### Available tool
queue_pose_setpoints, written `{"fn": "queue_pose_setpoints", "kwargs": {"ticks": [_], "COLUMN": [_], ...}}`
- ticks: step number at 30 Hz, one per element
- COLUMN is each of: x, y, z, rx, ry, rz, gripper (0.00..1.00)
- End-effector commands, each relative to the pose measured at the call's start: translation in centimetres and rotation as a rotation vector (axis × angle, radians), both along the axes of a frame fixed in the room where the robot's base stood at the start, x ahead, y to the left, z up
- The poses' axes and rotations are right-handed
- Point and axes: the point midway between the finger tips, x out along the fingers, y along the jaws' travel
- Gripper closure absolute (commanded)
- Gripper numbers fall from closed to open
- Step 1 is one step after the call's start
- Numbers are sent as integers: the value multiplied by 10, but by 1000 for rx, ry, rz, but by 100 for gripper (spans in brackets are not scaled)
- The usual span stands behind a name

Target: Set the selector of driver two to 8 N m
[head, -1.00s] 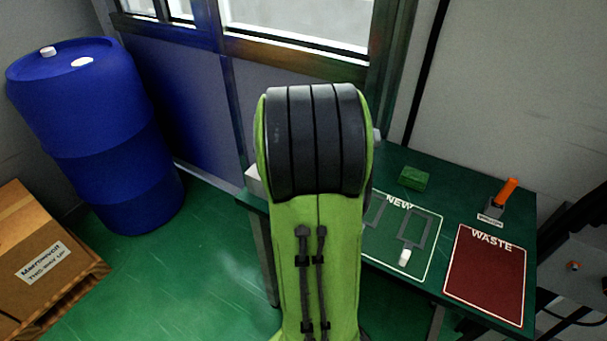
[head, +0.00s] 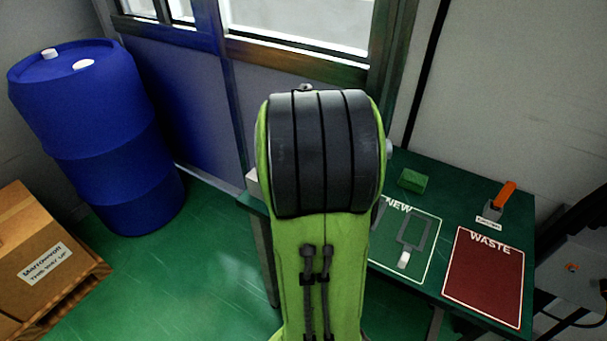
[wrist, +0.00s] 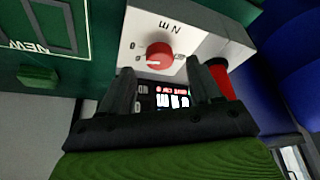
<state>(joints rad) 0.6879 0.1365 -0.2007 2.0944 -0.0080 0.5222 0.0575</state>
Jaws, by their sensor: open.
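In the wrist view a red round selector knob (wrist: 159,54) sits on a white panel (wrist: 190,32) marked "N m". A pale mark shows at the knob's lower left; the small scale figures around it are too blurred to read surely. My gripper (wrist: 160,68) is open, its two dark fingers pointing at the panel. The knob shows between and just beyond the fingertips; I cannot tell whether they touch it. A lit display (wrist: 172,98) with pink and white characters shows between the fingers, partly hidden. Which driver this is cannot be read. In the head view my arm hides the gripper and the selector.
The green table bears a NEW area (head: 425,265), a red WASTE area (head: 487,275), a green block (head: 412,181) and an orange-handled item (head: 503,195). A red part (wrist: 222,80) is beside the right finger. A blue drum (head: 95,140) and a carton (head: 40,245) stand left.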

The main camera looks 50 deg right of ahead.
Motion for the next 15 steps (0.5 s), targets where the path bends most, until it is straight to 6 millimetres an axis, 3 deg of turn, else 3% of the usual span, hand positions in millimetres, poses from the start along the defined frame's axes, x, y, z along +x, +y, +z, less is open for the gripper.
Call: {"fn": "queue_pose_setpoints", "kwargs": {"ticks": [1, 9, 15], "x": [-2, -19, -27], "y": [4, 27, 37], "z": [20, 90, 115], "rx": [-4, -5, -2], "ry": [-6, -5, -2], "rz": [3, 2, 1], "gripper": [37, 37, 37]}}
